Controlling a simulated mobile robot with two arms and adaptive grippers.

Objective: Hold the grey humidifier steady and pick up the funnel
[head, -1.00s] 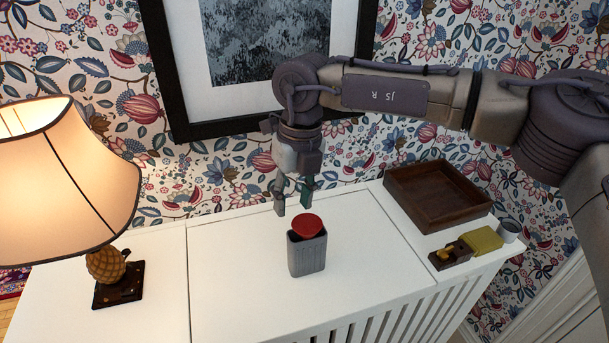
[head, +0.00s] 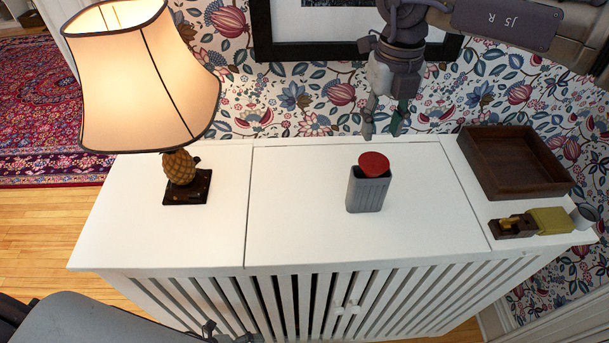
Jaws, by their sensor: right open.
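The grey humidifier (head: 369,193) stands upright on the white slatted cabinet, near its middle. The red funnel (head: 374,164) sits at its top, its wide red face up; its lower part is hidden. My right gripper (head: 384,132) points down with its fingers apart, above or behind the funnel in the picture, and holds nothing. A small part of what looks like my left gripper (head: 228,333) shows at the bottom edge, beside my grey arm; its fingers are mostly cut off.
The white cabinet (head: 300,235) has clear top around the humidifier. A lit lamp (head: 150,85) stands at its left. At its right are an empty brown tray (head: 487,168), a tape dispenser (head: 513,226), a yellow block (head: 552,221) and a grey cup (head: 583,216).

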